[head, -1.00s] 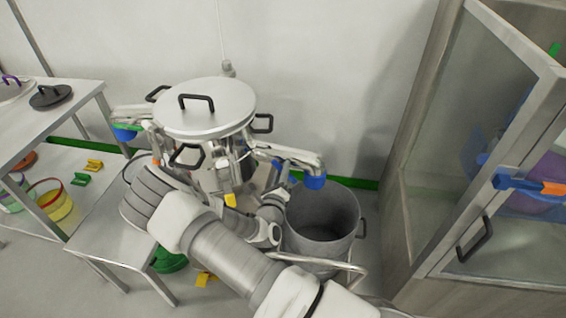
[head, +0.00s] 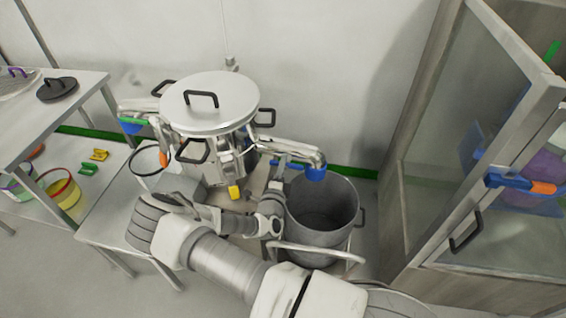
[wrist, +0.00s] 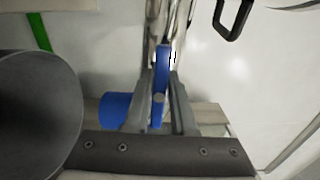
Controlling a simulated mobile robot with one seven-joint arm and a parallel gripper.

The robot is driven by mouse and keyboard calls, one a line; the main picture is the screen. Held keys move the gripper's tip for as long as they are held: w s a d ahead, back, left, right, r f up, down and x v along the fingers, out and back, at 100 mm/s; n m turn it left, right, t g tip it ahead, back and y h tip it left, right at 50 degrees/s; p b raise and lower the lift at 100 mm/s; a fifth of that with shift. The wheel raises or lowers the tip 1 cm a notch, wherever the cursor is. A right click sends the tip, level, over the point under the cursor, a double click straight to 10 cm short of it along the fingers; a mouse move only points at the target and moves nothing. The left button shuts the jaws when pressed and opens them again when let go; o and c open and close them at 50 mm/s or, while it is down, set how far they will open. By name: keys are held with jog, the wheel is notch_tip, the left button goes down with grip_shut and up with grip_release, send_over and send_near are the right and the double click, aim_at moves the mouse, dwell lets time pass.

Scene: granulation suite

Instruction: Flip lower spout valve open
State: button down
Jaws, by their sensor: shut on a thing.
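The steel vessel (head: 225,102) with its black-handled lid stands left of centre in the head view. Its right-hand spout (head: 300,153) ends in a blue collar (head: 316,173) above a grey bin; the collar also shows in the wrist view (wrist: 115,111). A blue valve lever (wrist: 162,62) stands between my gripper's fingers in the wrist view. My gripper (wrist: 161,84) is shut on this lever, one finger on each side. In the head view my gripper is small beside the spout, and the lever's blue part (head: 287,163) shows just above it. The valve's inside is hidden.
The open grey bin (head: 320,215) stands close right of my wrist, with a metal rail (head: 315,250) in front. A cabinet with a glass door (head: 490,150) fills the right side. Steel tables (head: 100,225) stand at left. A second spout with an orange lever (head: 164,153) is left of the vessel.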

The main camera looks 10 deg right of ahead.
jog(key=shift+f+n, duration=0.1)
jog(key=shift+n, duration=0.2)
dwell(0.4)
jog(key=c, duration=0.8)
grip_release()
jog(key=shift+o, duration=0.2)
jog(key=v, duration=1.7)
jog(key=shift+s+p, duration=0.2)
jog(key=shift+p, duration=0.15)
